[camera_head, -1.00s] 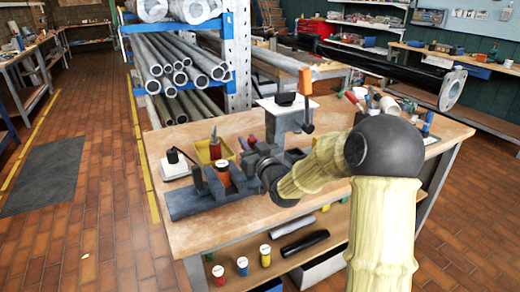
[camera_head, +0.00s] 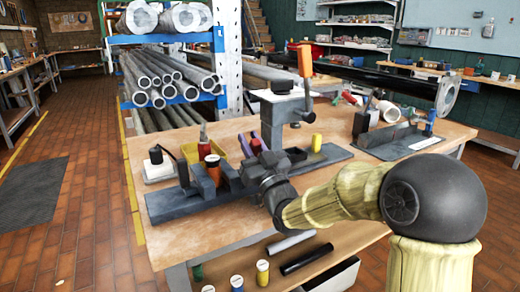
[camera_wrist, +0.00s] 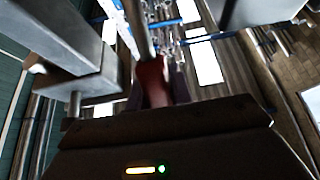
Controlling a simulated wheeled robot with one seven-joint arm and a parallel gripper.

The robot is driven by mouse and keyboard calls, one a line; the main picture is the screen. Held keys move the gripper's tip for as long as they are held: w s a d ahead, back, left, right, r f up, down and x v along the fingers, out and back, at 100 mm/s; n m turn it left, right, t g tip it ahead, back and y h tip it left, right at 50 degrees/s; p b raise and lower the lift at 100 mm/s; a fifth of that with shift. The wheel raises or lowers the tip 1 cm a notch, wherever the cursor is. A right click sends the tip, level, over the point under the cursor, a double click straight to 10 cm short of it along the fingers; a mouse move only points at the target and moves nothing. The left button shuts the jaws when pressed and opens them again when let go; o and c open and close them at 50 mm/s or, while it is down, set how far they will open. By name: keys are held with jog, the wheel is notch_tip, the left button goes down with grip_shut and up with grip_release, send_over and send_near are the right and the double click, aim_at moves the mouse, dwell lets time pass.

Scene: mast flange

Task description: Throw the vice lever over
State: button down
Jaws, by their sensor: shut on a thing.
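The grey vice (camera_head: 230,178) stands on the wooden bench, with a long dark base. My wrist hides part of the vice and the lever's lower end.
A grey stand with an orange-handled lever (camera_head: 305,60) rises close to the right of my gripper. A yellow tray (camera_head: 209,152) and a white-based switch (camera_head: 160,165) lie behind the vice. A yellow cylinder (camera_head: 316,142) stands right.

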jog(key=shift+f, duration=0.1)
dwell(0.3)
jog(key=c, duration=1.2)
grip_release()
jog(key=shift+c, duration=0.2)
notch_tip(320, 180, up, 10)
jog(key=p, duration=0.3)
